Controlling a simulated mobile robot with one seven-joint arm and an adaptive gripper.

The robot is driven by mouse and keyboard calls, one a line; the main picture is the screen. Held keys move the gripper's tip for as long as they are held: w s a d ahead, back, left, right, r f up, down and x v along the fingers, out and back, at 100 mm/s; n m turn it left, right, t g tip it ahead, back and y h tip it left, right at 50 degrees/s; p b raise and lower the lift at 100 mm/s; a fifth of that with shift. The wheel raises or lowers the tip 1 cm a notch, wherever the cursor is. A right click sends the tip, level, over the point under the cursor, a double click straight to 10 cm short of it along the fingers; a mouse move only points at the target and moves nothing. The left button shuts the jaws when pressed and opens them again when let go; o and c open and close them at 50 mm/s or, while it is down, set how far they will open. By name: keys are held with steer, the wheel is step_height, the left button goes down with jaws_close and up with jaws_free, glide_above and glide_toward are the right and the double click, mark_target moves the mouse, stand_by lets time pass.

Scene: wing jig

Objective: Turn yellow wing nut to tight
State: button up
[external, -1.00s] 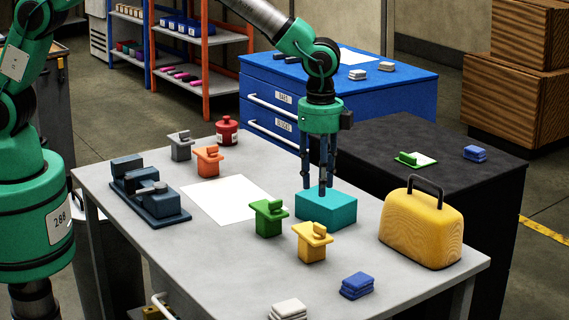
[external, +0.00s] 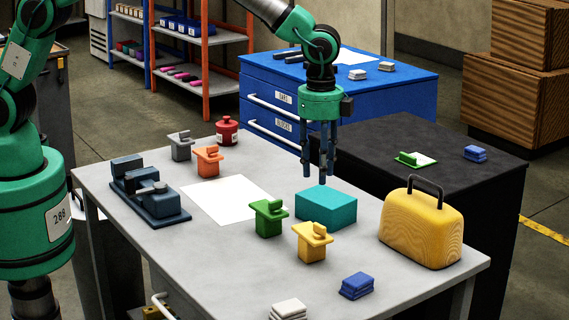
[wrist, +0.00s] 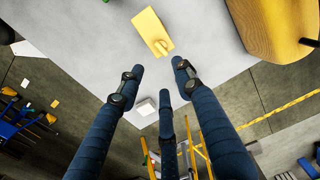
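The yellow wing nut (external: 318,230) sits on top of a yellow block-shaped stand (external: 311,250) near the front middle of the grey table. In the wrist view the yellow stand top (wrist: 147,24) shows at the upper middle, with the small wing nut (wrist: 163,46) at its lower end. My gripper (external: 316,178) hangs pointing down, above and behind the teal block (external: 326,208), apart from the wing nut. Its three fingers (wrist: 158,76) are spread, with nothing between them. The wing nut's exact angle is hard to read.
A green stand (external: 267,219) is left of the yellow one. A yellow case (external: 421,230) with a dark handle stands at right. Blue pads (external: 357,286) and white pads (external: 289,309) lie at the front. White paper (external: 225,199) and a dark fixture (external: 150,193) are further left.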

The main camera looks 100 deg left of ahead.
mark_target(318, 225)
steer(key=shift+f, duration=0.2)
step_height(318, 225, down, 14)
steer(key=shift+r+b, duration=0.25)
steer(key=shift+b, duration=0.45)
stand_by(0.3)
jaws_close()
